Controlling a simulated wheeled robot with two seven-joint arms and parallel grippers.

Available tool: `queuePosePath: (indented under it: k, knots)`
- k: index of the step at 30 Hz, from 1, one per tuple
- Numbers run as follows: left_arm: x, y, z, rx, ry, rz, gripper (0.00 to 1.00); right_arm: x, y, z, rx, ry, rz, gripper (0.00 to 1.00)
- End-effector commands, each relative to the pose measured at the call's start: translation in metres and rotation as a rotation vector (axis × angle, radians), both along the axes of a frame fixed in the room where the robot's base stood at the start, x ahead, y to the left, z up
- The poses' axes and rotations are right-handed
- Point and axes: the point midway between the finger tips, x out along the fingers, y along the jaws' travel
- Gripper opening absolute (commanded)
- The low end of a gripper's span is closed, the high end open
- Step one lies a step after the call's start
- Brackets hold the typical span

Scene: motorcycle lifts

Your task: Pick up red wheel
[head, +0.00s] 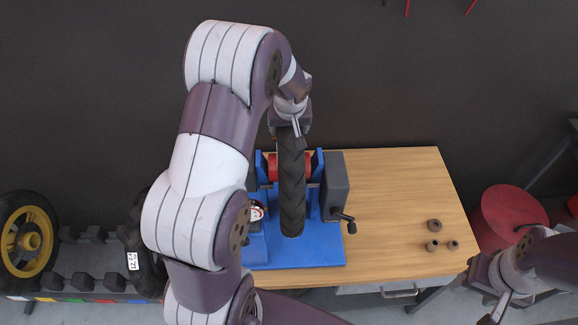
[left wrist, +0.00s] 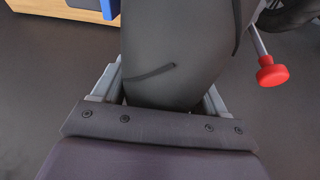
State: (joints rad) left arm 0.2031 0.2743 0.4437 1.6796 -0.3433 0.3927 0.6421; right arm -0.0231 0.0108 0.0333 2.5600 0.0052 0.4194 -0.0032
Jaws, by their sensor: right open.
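The red wheel (head: 291,195) is upright in the blue stand (head: 300,250), seen edge-on in the head view. It shows mostly as a black tyre, with red parts beside it. My left gripper (head: 289,130) is at the top of the tyre. In the left wrist view the tyre (left wrist: 175,50) fills the space between the fingers, which appear to press on both sides. My left arm hides part of the stand. My right gripper (head: 494,309) is open and empty at the lower right, apart from the wheel.
The wooden table (head: 390,190) carries the stand, and several small brown cylinders (head: 433,245) lie at its right. A yellow-rimmed wheel (head: 28,240) stands at the left by a dark rack. A red drum (head: 508,215) is at the right. A red knob (left wrist: 271,73) shows in the left wrist view.

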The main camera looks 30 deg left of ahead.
Motion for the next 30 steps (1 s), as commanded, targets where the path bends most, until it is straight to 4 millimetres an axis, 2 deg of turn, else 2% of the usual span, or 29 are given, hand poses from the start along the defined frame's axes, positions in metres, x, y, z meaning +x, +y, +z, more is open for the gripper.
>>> queuePosePath:
  k: [10, 14, 20, 30]
  knots:
    - [0.003, 0.001, 0.007, 0.004, -0.012, -0.001, 0.0, 0.0, 0.0, 0.0, 0.0, 0.0, 0.0, 0.53]
    - [0.003, 0.001, 0.015, 0.005, -0.014, 0.0, 0.0, 0.0, 0.0, -0.002, 0.0, 0.0, 0.0, 0.53]
    - [0.003, 0.001, 0.045, 0.005, -0.016, -0.001, 0.0, 0.0, 0.0, -0.008, 0.0, 0.0, 0.0, 0.53]
    - [0.003, 0.001, 0.121, 0.006, -0.017, -0.001, 0.0, 0.0, 0.0, -0.023, 0.0, 0.0, 0.0, 0.53]
